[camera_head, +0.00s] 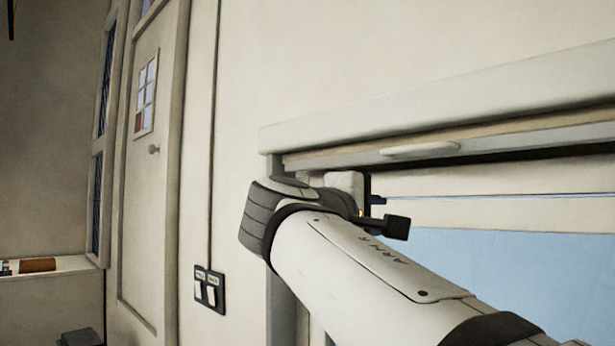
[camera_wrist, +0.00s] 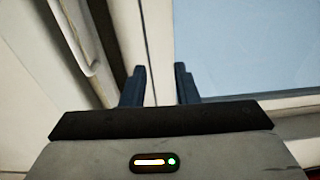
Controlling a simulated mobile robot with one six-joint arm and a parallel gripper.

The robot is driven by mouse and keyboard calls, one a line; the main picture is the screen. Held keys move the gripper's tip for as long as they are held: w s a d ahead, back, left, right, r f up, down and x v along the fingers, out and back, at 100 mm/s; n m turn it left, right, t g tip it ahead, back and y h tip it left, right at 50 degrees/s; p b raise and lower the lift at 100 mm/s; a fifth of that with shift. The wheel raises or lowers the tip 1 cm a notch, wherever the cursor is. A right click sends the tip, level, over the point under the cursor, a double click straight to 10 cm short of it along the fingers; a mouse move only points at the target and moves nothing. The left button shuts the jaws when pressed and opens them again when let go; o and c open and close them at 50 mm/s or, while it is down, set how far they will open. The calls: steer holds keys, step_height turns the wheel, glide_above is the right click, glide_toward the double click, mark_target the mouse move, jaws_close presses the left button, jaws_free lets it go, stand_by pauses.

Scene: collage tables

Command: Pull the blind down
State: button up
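The blind is rolled up at the top of the window, and its pale bottom bar (camera_head: 530,140) runs under the window's top trim. A pale oval pull handle (camera_head: 420,149) sits on that bar. In the wrist view a cream rail (camera_wrist: 82,40) with a rounded edge runs along the upper left; I cannot tell if this is the handle. My gripper (camera_wrist: 160,85) has its two dark fingers apart with nothing between them. In the head view my wrist hides most of the gripper, just below and left of the handle.
The window pane (camera_head: 530,265) shows pale blue below the blind. A light switch plate (camera_head: 209,290) is on the wall left of my arm. A panelled door (camera_head: 143,200) stands farther left. A low shelf (camera_head: 50,266) is at the far left.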

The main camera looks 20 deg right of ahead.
mark_target(410, 149)
steer(key=s+r+m+g+h, duration=0.1)
steer(key=s+r+h, duration=0.2)
steer(key=r, duration=0.6)
steer(key=shift+p+x, duration=1.75)
steer(key=shift+x, duration=2.25)
steer(key=shift+s, duration=0.1)
jaws_close()
